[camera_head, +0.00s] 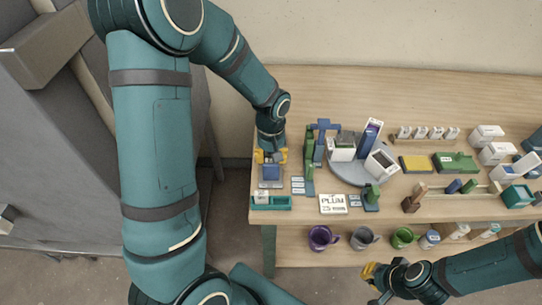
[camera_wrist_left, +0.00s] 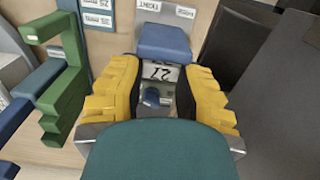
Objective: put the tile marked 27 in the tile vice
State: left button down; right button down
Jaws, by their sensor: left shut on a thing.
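My left gripper (camera_wrist_left: 160,92) is shut on the white tile marked 27 (camera_wrist_left: 160,72), with a yellow finger on either side. The number reads upside down in the left wrist view. A blue block (camera_wrist_left: 164,43) of what looks like the tile vice stands right beside the tile; its blue part also shows in the head view (camera_head: 271,173). I cannot tell whether the tile is seated in it. In the head view my left gripper (camera_head: 270,157) is at the table's left end. My right gripper (camera_head: 372,274) is low in front of the table, its fingers unclear.
A teal tray (camera_head: 284,203) lies in front of the vice. Green stands (camera_head: 309,172) rise to its right, beside a grey turntable (camera_head: 347,177) carrying several things. A PLUM sign (camera_head: 333,203) lies near the front edge. Mugs (camera_head: 362,238) stand on the lower shelf.

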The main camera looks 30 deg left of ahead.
pick_arm(q)
jog(key=shift+f, duration=0.25)
jog(key=c, duration=0.7)
grip_release()
jog(key=shift+r, duration=0.1)
jog(key=shift+r+p, duration=2.45)
jog(key=shift+r, duration=1.05)
jog(key=shift+f, duration=0.1)
